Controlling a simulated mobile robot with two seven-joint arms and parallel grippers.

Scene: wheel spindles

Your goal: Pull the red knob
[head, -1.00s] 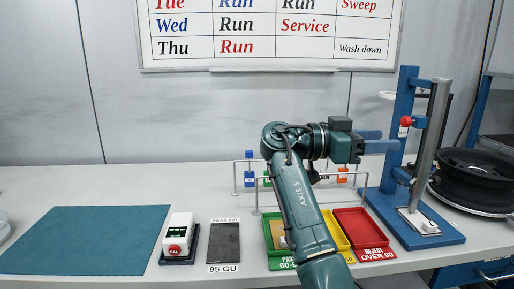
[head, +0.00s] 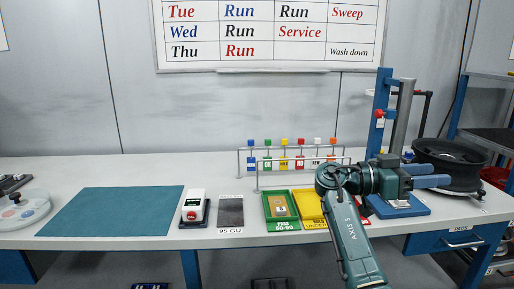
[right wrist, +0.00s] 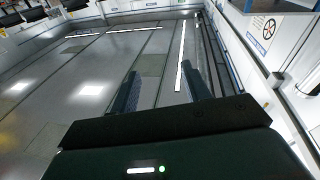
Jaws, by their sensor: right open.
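A red knob (head: 379,113) sits on the upper part of the blue upright stand (head: 381,92) at the right of the bench. My right gripper (head: 440,181) is below and to the right of the knob in the head view, apart from it. Its two blue fingers point right, spread and empty, and my wrist hides part of the stand's foot. In the right wrist view the fingers (right wrist: 160,88) are apart with grey floor beyond them, and the knob does not show. My left gripper is not in view.
Left of my arm are a rack (head: 295,160) of coloured tags, green and yellow trays (head: 282,225), a dark block (head: 230,210), a white box with a red button (head: 194,207) and a teal mat (head: 112,211). A black wheel (head: 448,165) stands behind the gripper.

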